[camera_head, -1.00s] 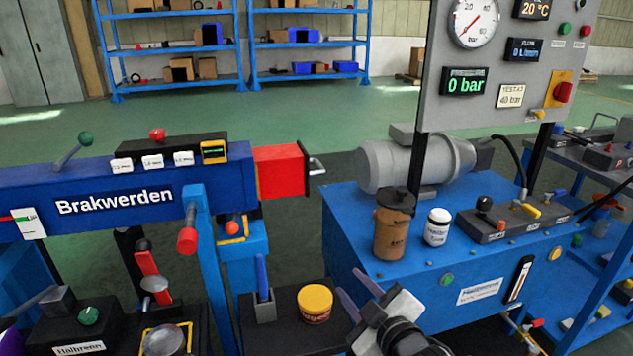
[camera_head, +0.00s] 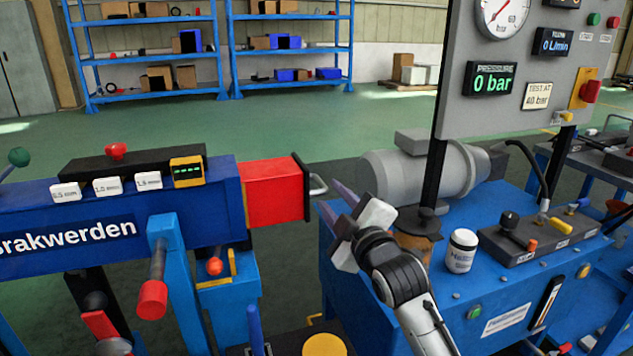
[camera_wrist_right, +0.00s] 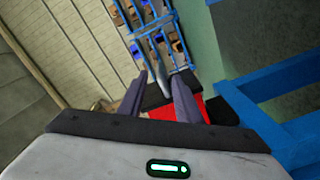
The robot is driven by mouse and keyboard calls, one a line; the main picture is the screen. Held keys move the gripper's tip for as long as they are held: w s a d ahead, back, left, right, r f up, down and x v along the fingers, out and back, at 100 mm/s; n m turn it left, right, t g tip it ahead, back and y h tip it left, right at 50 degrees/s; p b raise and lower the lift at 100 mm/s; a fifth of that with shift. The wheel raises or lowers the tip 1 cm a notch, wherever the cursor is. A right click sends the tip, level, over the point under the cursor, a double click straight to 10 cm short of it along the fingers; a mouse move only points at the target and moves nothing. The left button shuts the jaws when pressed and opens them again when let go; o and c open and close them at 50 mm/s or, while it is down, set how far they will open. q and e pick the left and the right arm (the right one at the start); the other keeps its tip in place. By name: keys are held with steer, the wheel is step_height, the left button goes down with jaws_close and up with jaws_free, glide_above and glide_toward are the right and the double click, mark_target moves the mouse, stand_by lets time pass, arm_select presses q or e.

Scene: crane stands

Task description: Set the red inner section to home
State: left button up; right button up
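The red inner section (camera_head: 272,192) sticks out of the right end of the blue boom (camera_head: 70,240) marked "Brakwerden". It ends in a dark plate with a small metal handle (camera_head: 318,185). My left gripper is not in view.
The blue test bench (camera_head: 500,270) carries a grey motor, a white jar (camera_head: 461,250) and levers.

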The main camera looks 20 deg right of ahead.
mark_target(319, 180)
steer(key=w+b, duration=0.1)
steer(key=w, duration=0.7)
steer(key=shift+a, duration=0.2)
jaws_close()
steer(key=shift+r, duration=0.1)
